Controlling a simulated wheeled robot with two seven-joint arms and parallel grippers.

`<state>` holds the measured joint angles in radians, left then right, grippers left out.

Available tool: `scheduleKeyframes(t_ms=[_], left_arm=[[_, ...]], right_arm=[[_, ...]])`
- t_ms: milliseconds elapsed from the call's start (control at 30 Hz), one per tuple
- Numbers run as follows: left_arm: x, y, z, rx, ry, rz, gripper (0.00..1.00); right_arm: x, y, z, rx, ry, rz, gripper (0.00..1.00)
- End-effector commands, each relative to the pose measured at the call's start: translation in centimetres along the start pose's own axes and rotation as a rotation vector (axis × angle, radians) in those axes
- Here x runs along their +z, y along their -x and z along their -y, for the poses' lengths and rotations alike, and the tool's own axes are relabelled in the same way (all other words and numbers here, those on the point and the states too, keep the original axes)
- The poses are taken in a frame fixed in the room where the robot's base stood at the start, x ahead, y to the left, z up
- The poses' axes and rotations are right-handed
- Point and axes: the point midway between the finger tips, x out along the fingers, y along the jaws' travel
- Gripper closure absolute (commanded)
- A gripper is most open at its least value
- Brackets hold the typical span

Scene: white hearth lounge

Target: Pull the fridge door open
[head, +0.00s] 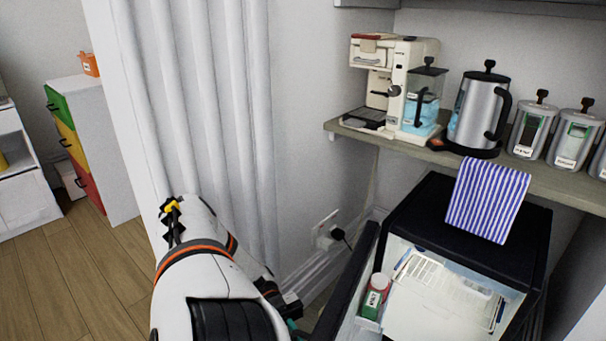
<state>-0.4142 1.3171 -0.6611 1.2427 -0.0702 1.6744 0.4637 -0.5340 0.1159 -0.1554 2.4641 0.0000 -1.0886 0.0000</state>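The small black fridge (482,240) stands at the lower right under the shelf. Its door (345,285) is swung open to the left, showing the lit white interior with wire racks (445,280). A green and white container (375,296) sits on the inner side of the door. My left arm comes up from the bottom. My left gripper (287,303) is partly visible beside the outer side of the door, mostly hidden by the arm. I cannot tell whether it touches the door or how its fingers are set. My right gripper is out of view.
A striped cloth (487,199) lies over the fridge top. The shelf (550,180) above holds a coffee machine (395,83), a kettle (480,112) and canisters (530,130). A curtain (220,110) and a wall plug (328,234) are close to the door. Floor (70,270) is clear at left.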

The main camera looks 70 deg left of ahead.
Motion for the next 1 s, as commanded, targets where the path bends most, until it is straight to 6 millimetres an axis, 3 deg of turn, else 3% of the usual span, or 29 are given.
scheduleKeyframes(t_ms=[467,500,600,1000], left_arm=[[-0.07,0.32,0.16,-0.009,0.001,-0.002,1.0],[-0.08,0.32,0.16,-0.008,0.001,-0.002,0.86],[-0.07,0.32,0.15,-0.008,0.001,-0.002,0.7],[0.3,0.32,0.13,-0.008,0.0,-0.001,0.69]], right_arm=[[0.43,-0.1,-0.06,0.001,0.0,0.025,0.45],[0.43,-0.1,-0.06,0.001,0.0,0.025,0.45],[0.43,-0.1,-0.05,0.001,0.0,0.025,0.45],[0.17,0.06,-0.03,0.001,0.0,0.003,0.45]])
